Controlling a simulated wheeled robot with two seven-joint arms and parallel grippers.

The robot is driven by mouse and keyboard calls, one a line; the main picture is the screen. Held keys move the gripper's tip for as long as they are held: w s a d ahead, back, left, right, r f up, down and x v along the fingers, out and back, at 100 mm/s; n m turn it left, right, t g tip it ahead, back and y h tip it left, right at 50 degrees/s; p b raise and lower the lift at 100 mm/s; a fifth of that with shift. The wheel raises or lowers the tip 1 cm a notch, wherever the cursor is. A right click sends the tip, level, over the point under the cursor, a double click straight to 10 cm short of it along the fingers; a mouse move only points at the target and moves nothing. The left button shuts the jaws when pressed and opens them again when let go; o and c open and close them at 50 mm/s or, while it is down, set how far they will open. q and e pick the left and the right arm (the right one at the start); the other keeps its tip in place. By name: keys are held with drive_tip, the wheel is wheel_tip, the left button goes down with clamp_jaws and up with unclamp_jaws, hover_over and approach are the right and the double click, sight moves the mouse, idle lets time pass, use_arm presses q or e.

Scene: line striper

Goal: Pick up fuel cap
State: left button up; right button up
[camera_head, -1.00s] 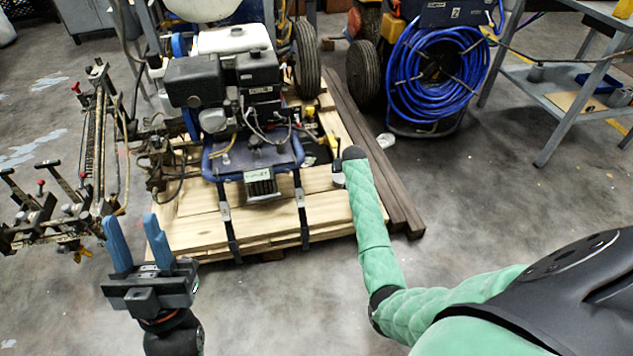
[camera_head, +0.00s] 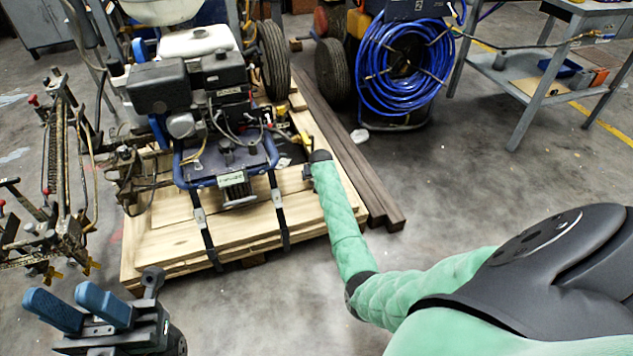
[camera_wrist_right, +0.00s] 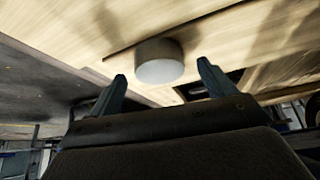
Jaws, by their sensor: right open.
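A short grey-white cylinder, which looks like the fuel cap (camera_wrist_right: 160,62), stands on the pale wooden boards in the right wrist view. My right gripper (camera_wrist_right: 163,80) is open, with one blue finger to each side of the cap in the picture. I cannot tell whether the fingers are level with it or still short of it. In the head view the right arm reaches to the pallet's right side, and its gripper is mostly hidden. I cannot make out the cap there. My left gripper (camera_head: 60,296) is open and empty above the floor at lower left.
The striper's engine (camera_head: 190,95) is strapped to the wooden pallet (camera_head: 225,232). Dark beams (camera_head: 345,140) lie along its right side. A blue hose coil (camera_head: 405,65) and a metal table (camera_head: 560,75) stand behind. The concrete floor on the right is clear.

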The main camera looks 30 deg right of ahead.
drive_tip(key=shift+x, duration=0.95)
drive_tip(key=c, duration=1.1)
